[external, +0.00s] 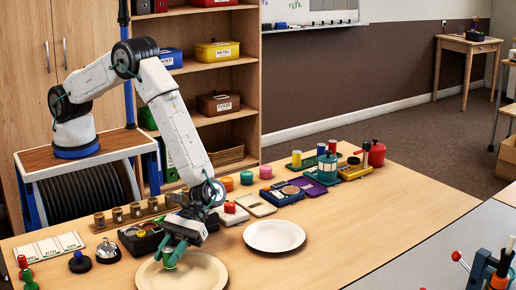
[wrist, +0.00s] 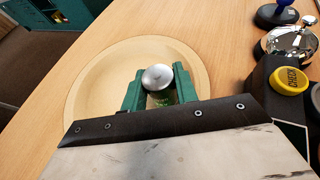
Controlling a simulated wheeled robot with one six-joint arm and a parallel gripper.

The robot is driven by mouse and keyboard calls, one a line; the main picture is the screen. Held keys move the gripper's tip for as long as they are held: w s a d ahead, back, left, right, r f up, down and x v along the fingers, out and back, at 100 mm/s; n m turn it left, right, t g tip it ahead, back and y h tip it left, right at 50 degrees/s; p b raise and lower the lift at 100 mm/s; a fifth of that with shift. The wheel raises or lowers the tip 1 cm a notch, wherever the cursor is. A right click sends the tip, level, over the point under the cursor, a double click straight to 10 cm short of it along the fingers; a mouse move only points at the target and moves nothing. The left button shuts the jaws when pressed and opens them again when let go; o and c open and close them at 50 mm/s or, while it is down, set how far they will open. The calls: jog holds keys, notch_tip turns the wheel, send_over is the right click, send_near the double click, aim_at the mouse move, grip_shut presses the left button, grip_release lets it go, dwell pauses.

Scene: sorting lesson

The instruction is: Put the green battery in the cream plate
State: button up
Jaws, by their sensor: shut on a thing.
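The cream plate (external: 210,276) lies on the table at the front, and it also shows in the wrist view (wrist: 88,88). My gripper (external: 170,262) is over this plate. In the wrist view my gripper (wrist: 158,88) has its green fingers shut on the green battery (wrist: 160,99). The battery's round silver end faces the camera, and a little of its green side shows between the fingers. Its lower end is hidden, so I cannot tell whether it touches the plate.
A white plate (external: 274,236) lies to the right of the cream plate. A black box with a yellow button (wrist: 289,81) and a silver bell (external: 108,251) stand close by on the left in the external view.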

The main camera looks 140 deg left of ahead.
jog(key=shift+f, duration=0.2)
jog(key=o, duration=1)
jog(key=shift+o, duration=0.2)
jog(key=shift+r, duration=0.2)
jog(key=v, duration=1.2)
jog(key=shift+s, duration=0.1)
